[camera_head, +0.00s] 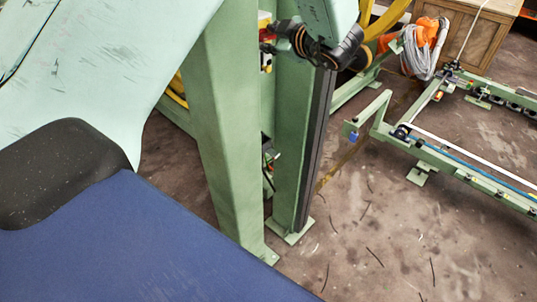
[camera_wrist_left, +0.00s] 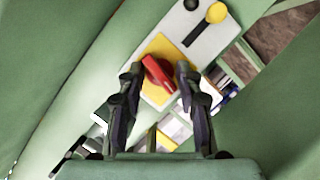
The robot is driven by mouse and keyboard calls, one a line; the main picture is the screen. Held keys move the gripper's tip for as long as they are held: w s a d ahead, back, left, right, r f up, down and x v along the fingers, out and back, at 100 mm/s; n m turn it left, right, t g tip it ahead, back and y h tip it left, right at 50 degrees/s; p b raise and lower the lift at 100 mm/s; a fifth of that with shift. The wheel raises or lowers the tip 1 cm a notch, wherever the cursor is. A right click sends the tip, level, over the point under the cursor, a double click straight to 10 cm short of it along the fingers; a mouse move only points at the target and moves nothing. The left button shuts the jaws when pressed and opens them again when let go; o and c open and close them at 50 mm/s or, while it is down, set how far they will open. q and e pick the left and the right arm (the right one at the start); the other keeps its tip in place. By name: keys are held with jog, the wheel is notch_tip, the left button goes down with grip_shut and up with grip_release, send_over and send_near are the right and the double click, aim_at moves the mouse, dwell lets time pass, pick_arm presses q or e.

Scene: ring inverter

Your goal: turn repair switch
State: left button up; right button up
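The repair switch is a red rotary handle (camera_wrist_left: 160,76) on a yellow square plate (camera_wrist_left: 150,93), seen in the left wrist view on a light panel. The handle sits tilted, running from upper left to lower right. My left gripper (camera_wrist_left: 158,70) is open, with one fingertip on each side of the handle. The left fingertip looks very close to it; I cannot tell whether they touch. In the head view, my left gripper (camera_head: 278,36) is at the top, beside the red and yellow switch area (camera_head: 265,30), which is partly hidden behind a green post. My right gripper is not in view.
Green posts (camera_head: 225,130) stand close around the switch. A low green frame (camera_head: 460,165) and a wooden crate (camera_head: 475,35) are at right. The brown floor between is mostly open.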

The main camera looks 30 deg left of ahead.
pick_arm(q)
jog(key=shift+r+m+g+p, duration=0.2)
jog(key=shift+m+g+p, duration=0.1)
jog(key=shift+m+p, duration=0.25)
jog(key=p+v, duration=0.7)
jog(key=v, duration=0.1)
jog(key=w+d+f+m+t+h+b, duration=0.1)
jog(key=w+d+f+m+t+h, duration=0.4)
jog(key=w+d+m+h, duration=0.5)
jog(key=s+d+f+m+g+h+b, duration=0.1)
jog(key=s+d+f+m, duration=0.1)
jog(key=d+f+m, duration=0.3)
jog(key=s+d+f+m+g+h, duration=0.2)
jog(key=s+f+m, duration=0.15)
jog(key=m, duration=0.25)
jog(key=s+a+f+m+g+b, duration=0.25)
jog(key=s+f+m+g, duration=0.25)
jog(key=s+f+m, duration=0.35)
jog(key=s+a+f+m+g+y+b, duration=0.1)
jog(key=s+a+f+m+y+b, duration=0.1)
jog(key=a, duration=0.4)
jog(key=s+a+f+m+g+y+b, duration=0.2)
jog(key=s+a+f+m+y, duration=0.2)
jog(key=s+a+m, duration=0.1)
jog(key=shift+s+a+f+m+y+b, duration=0.25)
jog(key=shift+s+a+m+y+b, duration=0.1)
jog(key=shift+a, duration=0.4)
